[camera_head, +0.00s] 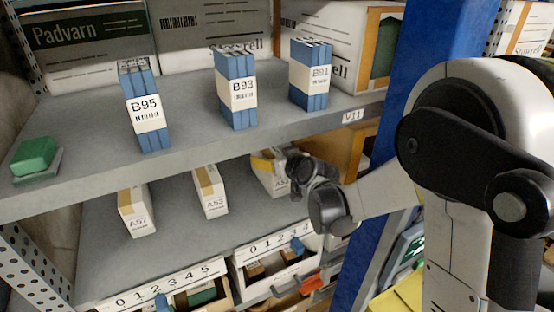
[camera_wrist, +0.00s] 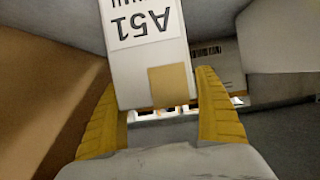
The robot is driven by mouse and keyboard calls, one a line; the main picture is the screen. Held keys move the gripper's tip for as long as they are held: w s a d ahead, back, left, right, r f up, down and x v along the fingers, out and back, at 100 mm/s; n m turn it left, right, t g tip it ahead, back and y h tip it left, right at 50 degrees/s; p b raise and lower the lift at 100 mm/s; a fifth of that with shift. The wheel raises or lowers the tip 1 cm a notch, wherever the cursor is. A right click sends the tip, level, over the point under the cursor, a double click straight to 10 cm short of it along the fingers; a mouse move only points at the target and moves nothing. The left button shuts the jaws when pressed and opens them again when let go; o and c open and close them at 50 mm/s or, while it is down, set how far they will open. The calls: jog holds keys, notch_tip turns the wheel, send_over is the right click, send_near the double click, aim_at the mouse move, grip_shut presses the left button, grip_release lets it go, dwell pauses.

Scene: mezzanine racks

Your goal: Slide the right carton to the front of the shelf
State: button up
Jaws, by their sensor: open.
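The right carton (camera_head: 268,179) is white with a tan tape strip. It stands upright on the lower shelf (camera_head: 239,213), partly hidden behind my gripper (camera_head: 274,161). In the wrist view its label reads A51 upside down on the carton (camera_wrist: 150,62). My gripper (camera_wrist: 160,82) is open, with one yellow finger on each side of the carton. The fingers are close to its sides; I cannot tell whether they touch.
Two similar cartons, a middle one (camera_head: 210,191) and a left one (camera_head: 136,211), stand on the same shelf. The upper shelf (camera_head: 190,133) with blue binders is close above my gripper. A blue rack post (camera_head: 372,240) stands to the right. Numbered bins (camera_head: 276,284) are below.

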jog(key=shift+w+a+f, duration=0.1)
jog(key=shift+w, duration=0.1)
jog(key=c, duration=1.5)
jog(key=shift+s, duration=0.1)
